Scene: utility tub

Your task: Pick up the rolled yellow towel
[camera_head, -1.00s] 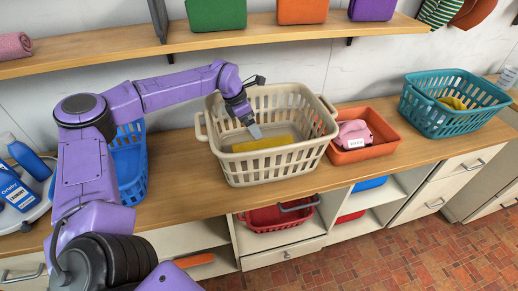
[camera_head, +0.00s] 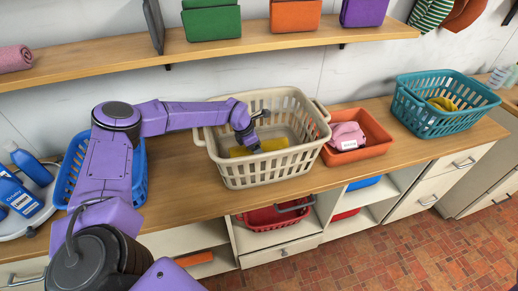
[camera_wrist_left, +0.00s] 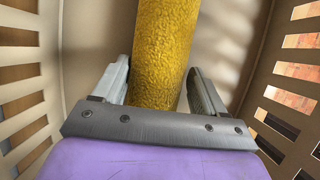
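The rolled yellow towel (camera_head: 274,145) lies in the beige slatted basket (camera_head: 262,174) on the wooden counter. My left gripper (camera_head: 256,148) reaches down into this basket and covers the middle of the towel in the head view. In the left wrist view the towel (camera_wrist_left: 162,50) runs between the two fingers of my left gripper (camera_wrist_left: 160,85). Contact on the right side is unclear. My right gripper is out of view.
Beige basket walls (camera_wrist_left: 265,60) rise around my left gripper. An orange tub (camera_head: 372,142) with a pink bundle (camera_head: 346,134) stands close on the right, and a teal basket (camera_head: 432,120) stands farther right. A blue basket (camera_head: 138,170) is on the left. A shelf (camera_head: 225,38) runs above.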

